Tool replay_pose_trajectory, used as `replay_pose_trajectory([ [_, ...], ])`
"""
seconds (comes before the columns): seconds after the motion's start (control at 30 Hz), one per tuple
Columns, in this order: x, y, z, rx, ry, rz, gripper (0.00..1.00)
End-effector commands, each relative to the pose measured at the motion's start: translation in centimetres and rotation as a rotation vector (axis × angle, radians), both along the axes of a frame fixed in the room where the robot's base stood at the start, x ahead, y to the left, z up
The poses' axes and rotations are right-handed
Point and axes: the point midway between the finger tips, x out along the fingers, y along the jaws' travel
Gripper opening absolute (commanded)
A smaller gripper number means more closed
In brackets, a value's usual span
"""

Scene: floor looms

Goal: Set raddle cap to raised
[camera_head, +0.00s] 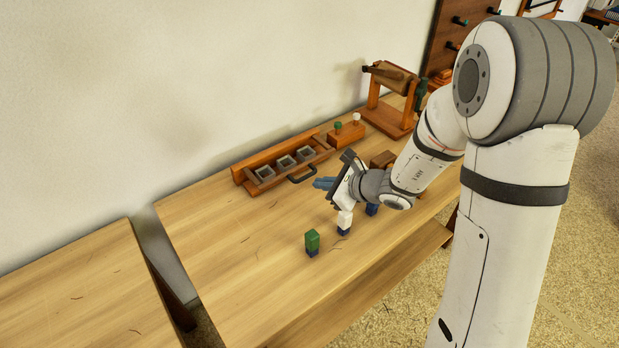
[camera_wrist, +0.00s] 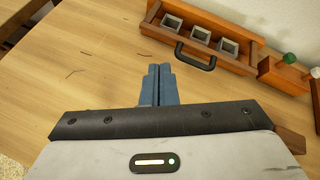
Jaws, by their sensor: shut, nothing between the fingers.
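A long wooden box (camera_head: 240,176) with three grey square cups and a taller back board stands on the bench against the wall. It also shows at the top of the wrist view (camera_wrist: 237,62). A black handle (camera_head: 301,176) sticks out from its front; it also shows in the wrist view (camera_wrist: 196,64). No part is labelled, so I cannot tell which piece is the raddle cap. My gripper (camera_head: 318,184) is shut and empty, its blue fingers together, in front of the box near the handle. In the wrist view the fingertips (camera_wrist: 158,68) are apart from the handle, which lies beyond them to the right.
A small wooden block with green and white knobs (camera_head: 346,132) stands right of the box, then a wooden winder (camera_head: 376,105). A green-and-blue block (camera_head: 312,242) and a white-and-blue block (camera_head: 344,221) stand toward the front. The bench's left part (camera_head: 215,225) is clear.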

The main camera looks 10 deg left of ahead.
Motion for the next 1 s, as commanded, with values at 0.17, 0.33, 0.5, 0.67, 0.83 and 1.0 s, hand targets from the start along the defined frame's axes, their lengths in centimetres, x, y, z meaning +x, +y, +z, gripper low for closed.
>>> replay_pose_trajectory([
  [0.17, 3.0, -0.2, -4.7, 0.08, 0.149, -0.258, 0.0],
  [0.33, 4.1, -0.7, -6.7, 0.108, 0.205, -0.373, 0.0],
  [0.5, 4.3, -0.8, -7.2, 0.113, 0.215, -0.398, 0.0],
  [0.67, 4.3, -0.8, -7.1, 0.113, 0.213, -0.396, 0.0],
  [0.83, 4.5, -0.5, -7.3, 0.112, 0.215, -0.394, 0.0],
  [1.0, 5.7, 0.9, -8.4, 0.112, 0.214, -0.392, 0.0],
])
